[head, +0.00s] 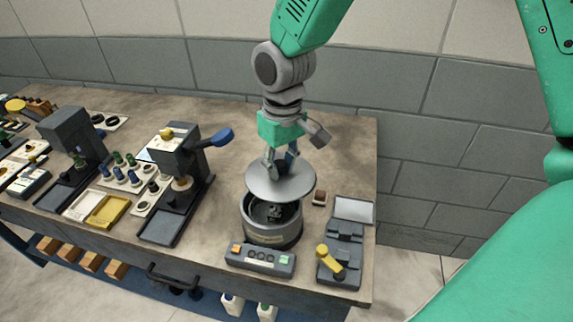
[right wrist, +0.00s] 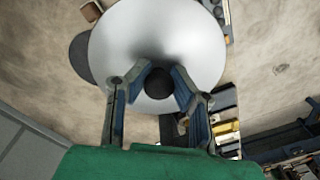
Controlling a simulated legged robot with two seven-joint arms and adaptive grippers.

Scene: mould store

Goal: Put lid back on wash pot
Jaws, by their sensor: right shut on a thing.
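The wash pot (head: 272,233) is a grey round pot with a dark inside, standing near the right end of the bench. The lid (head: 263,184) is a flat silvery disc held above the pot; the front of the pot's opening shows below it. My right gripper (head: 281,167) is shut on the lid's dark knob, which shows between the blue-padded fingers in the right wrist view (right wrist: 160,82). There the lid (right wrist: 150,40) spreads out beyond the fingertips. The lid hides the back of the pot's rim. My left gripper is not in view.
A control box (head: 260,260) with coloured buttons stands just in front of the pot. A device with a yellow handle (head: 328,260) stands at its right. A dark press with a blue lever (head: 217,138) stands to the left. Bare bench lies behind the pot.

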